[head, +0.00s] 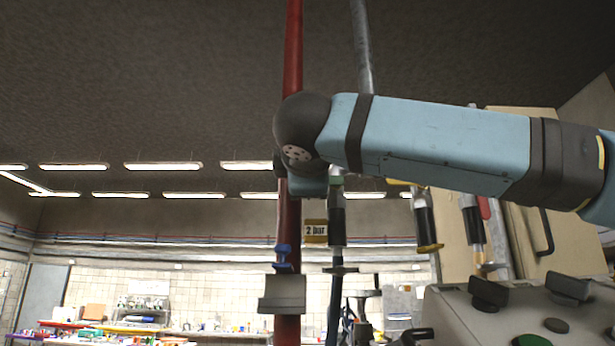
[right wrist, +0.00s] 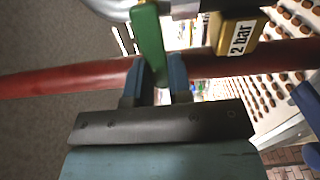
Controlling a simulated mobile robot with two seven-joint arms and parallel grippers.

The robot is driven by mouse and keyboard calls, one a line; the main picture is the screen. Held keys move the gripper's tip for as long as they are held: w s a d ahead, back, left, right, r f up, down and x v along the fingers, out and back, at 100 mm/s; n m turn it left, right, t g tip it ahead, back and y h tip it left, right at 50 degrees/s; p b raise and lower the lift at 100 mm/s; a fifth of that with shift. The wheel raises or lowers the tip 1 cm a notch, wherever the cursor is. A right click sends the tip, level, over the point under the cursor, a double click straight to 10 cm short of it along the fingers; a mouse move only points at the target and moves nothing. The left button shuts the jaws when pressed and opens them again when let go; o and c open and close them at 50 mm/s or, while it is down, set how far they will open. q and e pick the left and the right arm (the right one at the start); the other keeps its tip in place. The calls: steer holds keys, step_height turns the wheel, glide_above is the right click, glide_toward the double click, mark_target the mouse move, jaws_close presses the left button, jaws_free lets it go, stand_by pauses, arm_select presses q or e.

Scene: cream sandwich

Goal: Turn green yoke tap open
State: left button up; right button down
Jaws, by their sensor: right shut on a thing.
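The green yoke tap lever (right wrist: 148,45) shows in the right wrist view, with its lower end between the two blue fingers of my right gripper (right wrist: 156,68). The fingers are shut on it. The lever stands nearly upright in that picture, in front of a grey metal pipe fitting (right wrist: 185,9). In the head view my right arm reaches in from the right, and its dark wrist joint hides the fingers and most of the tap. My left gripper is in neither view.
A red pipe (head: 291,45) runs vertically behind my wrist and crosses the right wrist view (right wrist: 70,80). A "2 bar" tag (head: 315,231) hangs beside it. A blue tap (head: 283,255) and grey block (head: 283,294) sit lower down. A control panel (head: 520,310) stands at right.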

mark_target(338, 213)
arm_select(q)
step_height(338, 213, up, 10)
steer(key=p, duration=1.3)
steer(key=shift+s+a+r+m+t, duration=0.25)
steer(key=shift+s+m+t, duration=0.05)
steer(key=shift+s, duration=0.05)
arm_select(e)
steer(key=shift+d+f+n, duration=0.8)
steer(key=shift+n, duration=2.15)
steer(key=shift+d+f+n, duration=0.75)
steer(key=shift+d+n, duration=0.1)
steer(key=shift+n, duration=2.05)
steer(key=shift+d+f+n, duration=0.8)
steer(key=shift+n, duration=2.15)
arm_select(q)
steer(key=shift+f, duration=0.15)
arm_select(e)
steer(key=shift+f, duration=0.1)
steer(key=c, duration=1)
jaws_free()
steer(key=shift+c, duration=0.2)
